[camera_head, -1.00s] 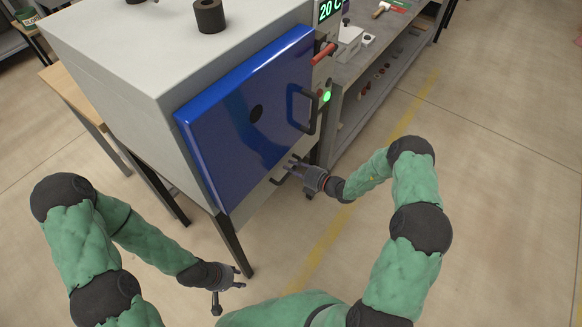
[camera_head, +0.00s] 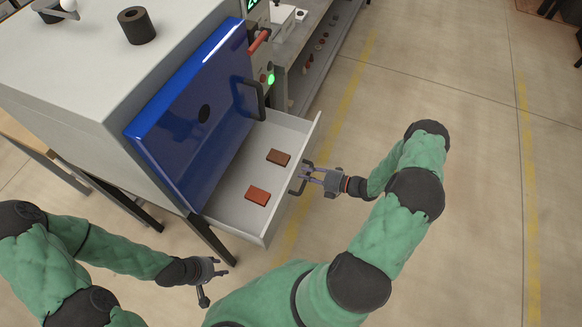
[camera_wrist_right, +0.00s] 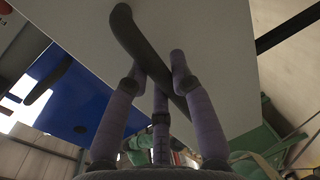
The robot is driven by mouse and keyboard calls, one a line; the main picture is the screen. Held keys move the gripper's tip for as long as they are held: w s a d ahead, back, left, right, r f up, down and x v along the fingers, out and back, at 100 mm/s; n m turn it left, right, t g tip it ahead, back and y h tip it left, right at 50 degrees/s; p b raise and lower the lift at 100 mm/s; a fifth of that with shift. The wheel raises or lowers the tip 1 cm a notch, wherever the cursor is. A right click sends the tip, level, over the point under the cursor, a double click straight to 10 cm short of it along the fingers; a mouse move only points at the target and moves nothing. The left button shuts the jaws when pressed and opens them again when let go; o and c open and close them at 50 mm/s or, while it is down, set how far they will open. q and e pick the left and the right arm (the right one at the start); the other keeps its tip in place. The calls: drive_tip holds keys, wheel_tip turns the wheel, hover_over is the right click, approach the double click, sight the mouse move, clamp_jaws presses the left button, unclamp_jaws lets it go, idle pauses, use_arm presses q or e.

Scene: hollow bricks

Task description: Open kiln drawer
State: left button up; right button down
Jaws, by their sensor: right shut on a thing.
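The kiln drawer (camera_head: 232,211) is pulled out below the kiln's blue door (camera_head: 190,115). Two reddish-brown bricks lie inside it: one brick (camera_head: 278,157) further back and another brick (camera_head: 258,195) nearer. My right gripper (camera_head: 306,177) is shut on the dark drawer handle (camera_head: 298,186) at the drawer's front. In the right wrist view, its fingers (camera_wrist_right: 155,75) close around the dark curved handle (camera_wrist_right: 140,40) against the pale drawer front (camera_wrist_right: 210,40). My left gripper (camera_head: 217,276) is empty and open, low in front of the kiln, apart from the drawer.
The blue door is closed and has its own dark handle (camera_head: 247,97). A dark hollow cylinder (camera_head: 136,26) stands on the kiln top. A workbench (camera_head: 305,45) stands beyond the kiln. The floor on the right is clear, with yellow lines.

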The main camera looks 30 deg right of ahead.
drive_tip(key=shift+f+v, duration=0.2)
drive_tip(key=shift+v, duration=0.7)
drive_tip(key=shift+f+v, duration=0.2)
drive_tip(key=shift+v, duration=0.75)
drive_tip(key=shift+s, duration=0.1)
drive_tip(key=c, duration=1)
unclamp_jaws()
drive_tip(key=shift+c, duration=0.2)
drive_tip(key=v, duration=1.2)
drive_tip(key=shift+d+f, duration=0.1)
